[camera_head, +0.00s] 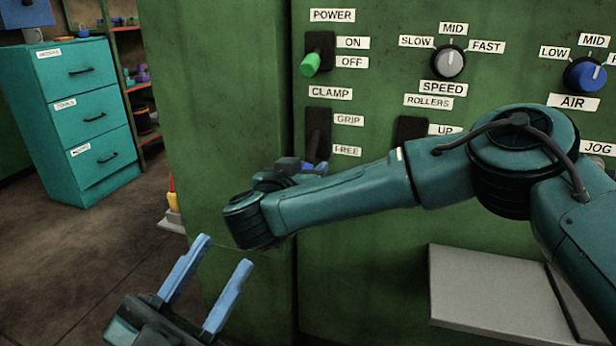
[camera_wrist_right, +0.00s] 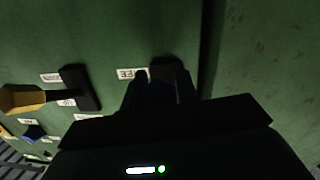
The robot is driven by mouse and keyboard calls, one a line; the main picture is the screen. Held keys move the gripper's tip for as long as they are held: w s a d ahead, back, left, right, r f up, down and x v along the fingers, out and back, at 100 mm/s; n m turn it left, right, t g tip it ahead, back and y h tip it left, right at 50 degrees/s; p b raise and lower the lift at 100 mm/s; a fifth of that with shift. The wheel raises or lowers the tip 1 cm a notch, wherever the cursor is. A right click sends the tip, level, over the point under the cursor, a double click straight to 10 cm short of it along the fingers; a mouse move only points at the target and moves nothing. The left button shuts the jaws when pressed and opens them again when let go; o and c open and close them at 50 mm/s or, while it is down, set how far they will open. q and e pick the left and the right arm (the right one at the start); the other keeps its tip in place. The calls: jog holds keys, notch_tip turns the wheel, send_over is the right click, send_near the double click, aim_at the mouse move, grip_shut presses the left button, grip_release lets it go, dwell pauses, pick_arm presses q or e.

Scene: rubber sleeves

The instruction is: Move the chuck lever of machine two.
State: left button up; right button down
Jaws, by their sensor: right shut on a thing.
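The green machine front has a lever labelled CLAMP (camera_head: 314,145), with GRIP above and FREE below; no label reading chuck shows. Its dark slot plate (camera_head: 319,116) is visible, and the lever's lower end is hidden. My right gripper (camera_head: 312,166) reaches across the panel to the lower end of this lever, by the FREE label, and is shut on it. In the right wrist view the gripper (camera_wrist_right: 158,90) is dark, beside the partly covered FREE label (camera_wrist_right: 132,74). My left gripper (camera_head: 224,253) is open and empty, low in front of the machine's left side.
A green power lever (camera_head: 310,64), a grey speed knob (camera_head: 450,62) and a blue air knob (camera_head: 585,75) sit near. A yellow-handled lever (camera_wrist_right: 22,98) shows in the wrist view. A grey shelf (camera_head: 490,295) juts out below. A teal cabinet (camera_head: 85,125) stands left; floor between is clear.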

pick_arm(q)
jog(key=shift+r, duration=0.1)
dwell(0.3)
pick_arm(e)
jog(key=c, duration=1.1)
grip_release()
jog(key=shift+o, duration=0.2)
